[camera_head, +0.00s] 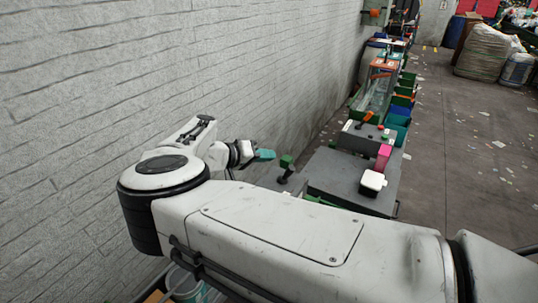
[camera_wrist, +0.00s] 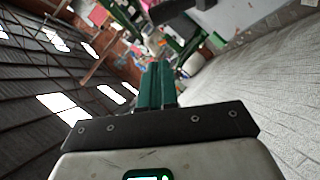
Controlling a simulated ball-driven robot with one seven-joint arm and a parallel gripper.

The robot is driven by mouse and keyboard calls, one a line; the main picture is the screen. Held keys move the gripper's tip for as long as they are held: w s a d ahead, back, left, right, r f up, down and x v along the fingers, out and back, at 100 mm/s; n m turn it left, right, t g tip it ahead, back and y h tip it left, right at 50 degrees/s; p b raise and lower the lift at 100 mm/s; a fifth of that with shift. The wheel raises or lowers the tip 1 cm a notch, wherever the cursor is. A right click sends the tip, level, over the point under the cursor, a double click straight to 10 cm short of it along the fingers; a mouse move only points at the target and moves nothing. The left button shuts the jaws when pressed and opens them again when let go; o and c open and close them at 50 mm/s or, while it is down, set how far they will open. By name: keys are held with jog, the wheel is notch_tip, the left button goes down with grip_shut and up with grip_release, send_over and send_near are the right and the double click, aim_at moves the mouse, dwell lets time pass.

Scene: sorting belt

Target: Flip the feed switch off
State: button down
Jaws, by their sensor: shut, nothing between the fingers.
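My gripper (camera_head: 264,155) shows in the head view with teal fingers, left of the belt and near the wall. Its fingers (camera_wrist: 157,85) are together and empty in the wrist view, pointing up the picture. A dark stalk with a green block-shaped top (camera_head: 287,162) stands just right of the fingertips, seemingly apart from them. A grey box with an orange lever (camera_head: 367,118) and small coloured buttons stands further back on the line. I cannot tell for sure which of these is the feed switch, or its setting.
A dark worktop (camera_head: 335,176) carries a pink block (camera_head: 383,157) and a white rounded block (camera_head: 372,182). Green and blue bins (camera_head: 398,118) line the belt's right side. A white brick wall (camera_head: 180,60) bounds the left. The floor (camera_head: 470,170) at right is open, with scattered litter.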

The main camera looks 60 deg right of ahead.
jog(key=b+v, duration=0.2)
jog(key=v, duration=0.6)
jog(key=shift+a, duration=0.35)
